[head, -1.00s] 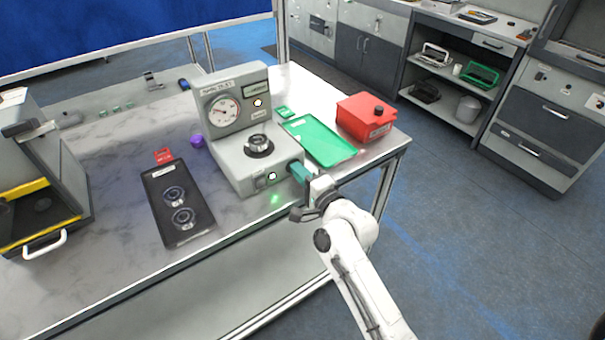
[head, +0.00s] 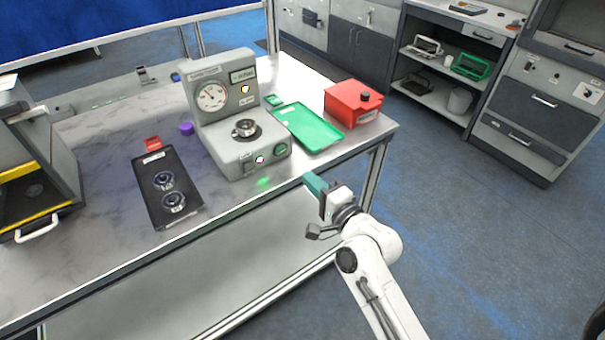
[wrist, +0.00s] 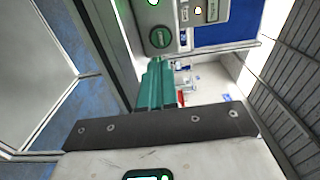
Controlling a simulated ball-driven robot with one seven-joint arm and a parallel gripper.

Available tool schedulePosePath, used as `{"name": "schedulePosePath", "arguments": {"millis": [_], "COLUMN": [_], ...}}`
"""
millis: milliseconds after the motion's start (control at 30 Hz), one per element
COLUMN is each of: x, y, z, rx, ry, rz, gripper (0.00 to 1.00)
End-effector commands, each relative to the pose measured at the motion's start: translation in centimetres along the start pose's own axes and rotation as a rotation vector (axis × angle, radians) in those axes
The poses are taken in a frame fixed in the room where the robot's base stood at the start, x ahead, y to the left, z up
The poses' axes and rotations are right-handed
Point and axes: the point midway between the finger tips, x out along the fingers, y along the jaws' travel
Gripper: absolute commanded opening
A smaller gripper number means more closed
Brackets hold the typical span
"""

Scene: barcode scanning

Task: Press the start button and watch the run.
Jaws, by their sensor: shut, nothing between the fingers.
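A grey test machine (head: 222,138) with a round gauge (head: 212,97) stands on the table. On its front face are a green round start button (head: 282,149) and a lit lamp (head: 260,160). A metal ring part (head: 246,128) sits on the machine's dark round seat. In the wrist view the green button (wrist: 160,38) shows just beyond my fingertips. My gripper (head: 312,182) has teal fingers, shut and empty, in front of the table edge and apart from the button. The fingers also show in the wrist view (wrist: 156,75).
A black tray (head: 150,205) holds two bearing-like parts, with a red tag behind it. A green tray (head: 318,138) and a red box (head: 345,105) lie right of the machine. A yellow-edged grey unit (head: 65,150) stands at the left. The floor right of the table is clear.

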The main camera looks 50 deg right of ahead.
Motion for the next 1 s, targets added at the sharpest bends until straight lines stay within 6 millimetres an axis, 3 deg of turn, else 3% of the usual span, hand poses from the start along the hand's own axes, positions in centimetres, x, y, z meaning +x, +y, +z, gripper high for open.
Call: {"name": "schedulePosePath", "arguments": {"millis": [100, 300, 1000], "x": [-1.7, -2.9, -3.0], "y": [0.2, 0.0, 0.0], "z": [0.0, 0.0, 0.0], "rx": [0.001, -0.001, 0.000], "ry": [-0.001, 0.000, 0.000], "rz": [0.001, 0.000, 0.000], "gripper": [0.00, 0.00, 0.00]}}
